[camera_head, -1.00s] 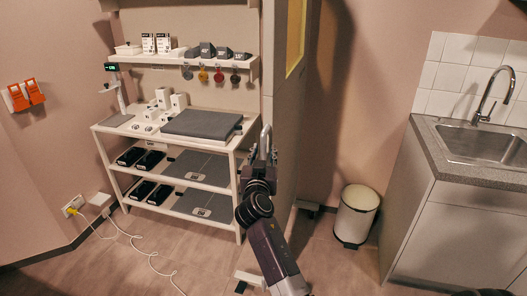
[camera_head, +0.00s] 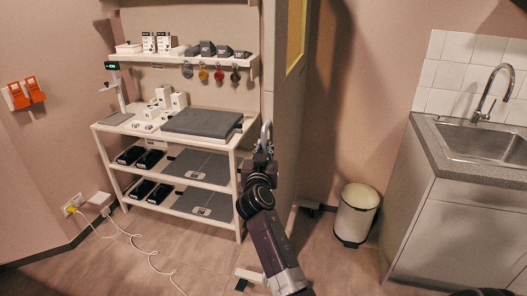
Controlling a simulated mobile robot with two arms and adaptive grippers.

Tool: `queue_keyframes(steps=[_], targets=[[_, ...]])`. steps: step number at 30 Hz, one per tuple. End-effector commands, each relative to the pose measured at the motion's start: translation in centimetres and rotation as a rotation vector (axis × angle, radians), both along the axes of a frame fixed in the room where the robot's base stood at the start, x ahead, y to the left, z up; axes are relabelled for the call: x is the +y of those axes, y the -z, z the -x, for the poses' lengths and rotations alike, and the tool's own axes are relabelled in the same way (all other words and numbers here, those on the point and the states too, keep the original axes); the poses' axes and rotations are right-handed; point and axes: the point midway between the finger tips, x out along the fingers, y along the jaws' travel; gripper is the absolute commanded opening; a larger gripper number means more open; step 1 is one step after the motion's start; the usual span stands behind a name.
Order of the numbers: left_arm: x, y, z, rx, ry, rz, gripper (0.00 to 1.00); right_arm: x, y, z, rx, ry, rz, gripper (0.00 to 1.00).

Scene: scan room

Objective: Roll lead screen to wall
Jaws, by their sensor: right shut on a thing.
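The lead screen (camera_head: 287,130) is a tall beige-grey panel seen nearly edge-on, with a yellowish window (camera_head: 296,35) at the top. My left gripper is not in view.
A white shelf unit (camera_head: 238,205) with scales and boxes stands close left of the screen. A white bin (camera_head: 356,214) and a sink cabinet (camera_head: 455,232) stand at right. A cable (camera_head: 150,256) lies on the floor at left.

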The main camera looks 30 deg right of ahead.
Motion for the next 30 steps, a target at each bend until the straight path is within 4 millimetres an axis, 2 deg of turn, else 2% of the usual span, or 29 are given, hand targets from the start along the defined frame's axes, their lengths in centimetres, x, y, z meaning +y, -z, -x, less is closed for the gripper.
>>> queue_keyframes(steps=[1, 9, 10, 15, 24, 30], targets=[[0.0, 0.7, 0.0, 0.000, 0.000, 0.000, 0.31, -0.6, -0.3, -0.3, -0.011, 0.003, 0.004, 0.00], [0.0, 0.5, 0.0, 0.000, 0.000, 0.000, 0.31, -0.7, -0.7, -0.4, -0.010, 0.002, 0.007, 0.00], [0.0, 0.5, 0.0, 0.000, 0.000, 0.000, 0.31, -0.7, -0.7, -0.4, -0.010, 0.003, 0.007, 0.15], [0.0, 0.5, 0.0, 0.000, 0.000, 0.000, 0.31, -0.7, -0.6, -0.3, -0.009, 0.002, 0.006, 0.31], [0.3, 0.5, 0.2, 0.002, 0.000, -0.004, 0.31, -0.4, -0.4, -0.1, -0.007, 0.001, 0.004, 0.31], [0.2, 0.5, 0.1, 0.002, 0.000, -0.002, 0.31, 1.2, -0.3, 1.9, -0.007, 0.000, 0.002, 0.31]])
